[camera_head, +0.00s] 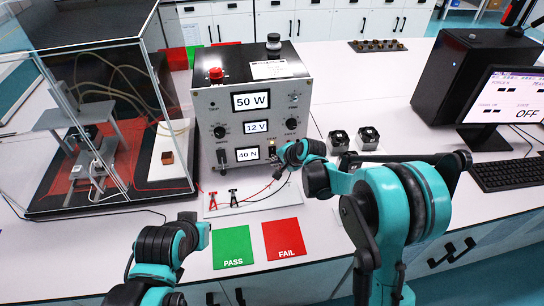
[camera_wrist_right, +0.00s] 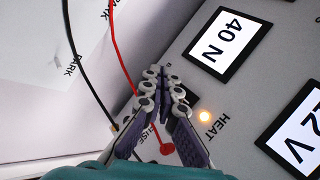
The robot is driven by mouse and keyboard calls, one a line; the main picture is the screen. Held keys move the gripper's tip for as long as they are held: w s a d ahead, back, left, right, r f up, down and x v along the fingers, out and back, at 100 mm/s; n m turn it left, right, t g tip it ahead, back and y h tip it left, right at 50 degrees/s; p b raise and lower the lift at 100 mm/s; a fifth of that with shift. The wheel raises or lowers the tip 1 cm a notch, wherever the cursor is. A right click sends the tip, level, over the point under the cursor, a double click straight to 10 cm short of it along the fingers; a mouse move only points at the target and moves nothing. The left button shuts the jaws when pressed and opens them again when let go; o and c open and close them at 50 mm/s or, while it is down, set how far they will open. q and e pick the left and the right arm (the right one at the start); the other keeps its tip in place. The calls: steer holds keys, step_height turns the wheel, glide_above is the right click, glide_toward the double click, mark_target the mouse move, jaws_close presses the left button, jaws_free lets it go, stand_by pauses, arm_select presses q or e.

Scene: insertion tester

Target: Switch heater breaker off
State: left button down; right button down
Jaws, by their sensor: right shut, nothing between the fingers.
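The grey power box (camera_head: 252,112) stands on the table, with displays reading 50 W, 12 V and 40 N. My right gripper (camera_head: 279,172) is at the lower right of its front panel. In the right wrist view the gripper (camera_wrist_right: 158,76) is shut and empty, its fingertips close together beside the HEAT label (camera_wrist_right: 211,125). My left arm shows at lower left, without visible fingers.
Red and black leads with clips (camera_head: 233,197) lie before the box. The green PASS mat (camera_head: 233,247) and red FAIL mat (camera_head: 284,239) lie in front. A glass enclosure (camera_head: 95,110) stands left. Two dark blocks (camera_head: 368,137) and a monitor reading OFF (camera_head: 508,97) are right.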

steer(key=shift+w, duration=0.1)
steer(key=shift+w+a, duration=0.1)
steer(key=shift+w, duration=0.25)
steer(key=shift+w+f, duration=0.1)
steer(key=shift+w, duration=0.3)
stand_by(0.6)
steer(key=shift+s, duration=0.1)
steer(key=shift+s, duration=0.75)
steer(key=shift+s, duration=0.1)
steer(key=shift+s+d+r, duration=0.15)
steer(key=shift+s+d, duration=0.05)
steer(key=shift+s, duration=0.6)
steer(key=shift+s+d+r, duration=0.2)
steer(key=shift+s, duration=0.55)
steer(key=shift+s+d+r, duration=0.15)
steer(key=shift+s+d, duration=0.05)
steer(key=shift+s, duration=0.6)
